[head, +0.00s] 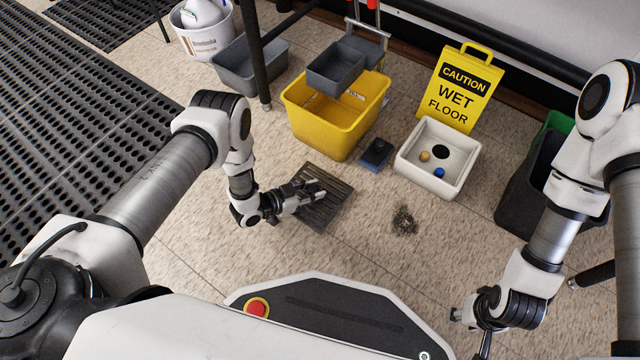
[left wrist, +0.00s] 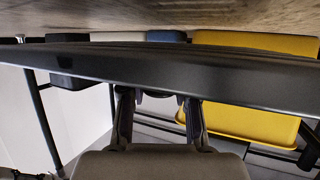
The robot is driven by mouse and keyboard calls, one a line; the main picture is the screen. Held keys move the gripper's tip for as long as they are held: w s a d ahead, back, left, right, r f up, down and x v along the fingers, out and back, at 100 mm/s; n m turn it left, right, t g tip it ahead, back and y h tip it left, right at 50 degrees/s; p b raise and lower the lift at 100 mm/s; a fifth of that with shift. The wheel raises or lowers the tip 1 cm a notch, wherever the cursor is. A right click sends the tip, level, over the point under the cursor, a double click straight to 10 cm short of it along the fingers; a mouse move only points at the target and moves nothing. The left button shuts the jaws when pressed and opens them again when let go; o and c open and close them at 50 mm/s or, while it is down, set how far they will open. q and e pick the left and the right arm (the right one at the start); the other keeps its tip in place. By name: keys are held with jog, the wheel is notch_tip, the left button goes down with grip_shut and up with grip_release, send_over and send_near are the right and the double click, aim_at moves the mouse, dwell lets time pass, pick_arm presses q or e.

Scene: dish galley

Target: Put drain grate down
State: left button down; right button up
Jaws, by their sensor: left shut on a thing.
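The drain grate (head: 337,207) is a dark, slatted square plate over the tiled floor, left of the middle in the head view. My left gripper (head: 308,193) is shut on the grate, its fingers over the plate. In the left wrist view the grate (left wrist: 60,63) is a dark bar across the picture, seen nearly edge-on, with my left fingers (left wrist: 158,100) on its near edge. The floor looks close to it; I cannot tell whether they touch. My right gripper (head: 468,316) is low at the right, partly hidden by its arm; its jaws are unclear.
A dark wiry clump (head: 404,220) lies on the floor right of the grate. Behind stand a yellow bucket (head: 325,128), a blue-grey block (head: 375,155), a white basin (head: 425,182) with small balls, and a wet-floor sign (head: 459,90). Black perforated mats (head: 70,130) cover the left.

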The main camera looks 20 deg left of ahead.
pick_arm(q)
jog(key=shift+w, duration=0.1)
jog(key=shift+f, duration=0.35)
jog(key=shift+b, duration=0.35)
jog(key=c, duration=0.8)
grip_release()
jog(key=shift+a+f, duration=0.1)
jog(key=shift+f, duration=0.1)
jog(key=shift+c, duration=0.2)
